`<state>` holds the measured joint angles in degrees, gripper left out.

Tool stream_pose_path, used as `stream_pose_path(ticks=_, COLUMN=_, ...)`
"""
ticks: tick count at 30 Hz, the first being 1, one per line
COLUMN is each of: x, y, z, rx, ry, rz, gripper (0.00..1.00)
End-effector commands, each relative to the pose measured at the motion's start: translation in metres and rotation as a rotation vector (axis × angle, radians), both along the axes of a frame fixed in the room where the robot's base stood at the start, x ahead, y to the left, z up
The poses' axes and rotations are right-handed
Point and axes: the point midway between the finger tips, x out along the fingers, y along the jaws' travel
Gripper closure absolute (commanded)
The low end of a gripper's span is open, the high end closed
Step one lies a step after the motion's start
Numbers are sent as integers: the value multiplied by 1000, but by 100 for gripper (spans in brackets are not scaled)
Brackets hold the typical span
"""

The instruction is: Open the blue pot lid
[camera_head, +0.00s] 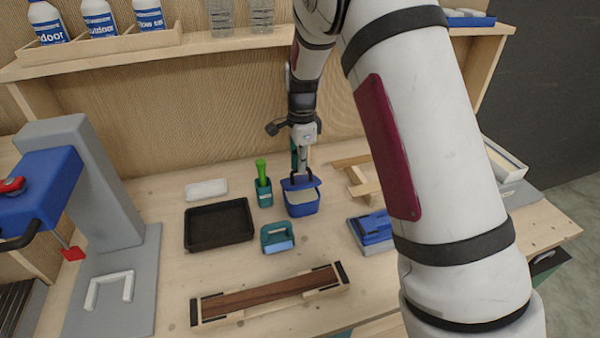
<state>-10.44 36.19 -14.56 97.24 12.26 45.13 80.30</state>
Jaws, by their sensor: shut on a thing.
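The blue pot (302,209) stands on the workbench near its middle. Its blue lid (301,184) is tilted at the back of the pot, and a pale area shows between lid and front rim. A dark loop handle (292,178) rises by the lid. My gripper (303,170) points down over the pot, shut on the lid at its upper part. The fingertips are small and partly hidden, so the exact contact is unclear.
A teal cup with a green-handled tool (264,184) stands just left of the pot. A black tray (219,225), a teal block with handle (277,238), a blue item (373,228) and a wooden frame (268,295) lie around. A shelf (150,55) with bottles runs above.

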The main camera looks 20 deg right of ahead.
Motion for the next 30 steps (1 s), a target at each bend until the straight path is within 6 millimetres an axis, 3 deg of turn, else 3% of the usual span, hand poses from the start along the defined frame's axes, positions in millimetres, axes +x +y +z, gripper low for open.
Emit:
stream_pose_path(ticks=3, x=18, y=0, z=0, rx=-2, ry=-12, rz=0, gripper=100)
stream_pose_path(ticks=20, x=67, y=0, z=0, rx=-1, ry=8, rz=0, gripper=100)
stream_pose_path(ticks=24, x=63, y=1, z=4, rx=0, ry=11, rz=0, gripper=70)
stream_pose_path(ticks=30, x=63, y=1, z=4, rx=0, ry=11, rz=0, gripper=70)
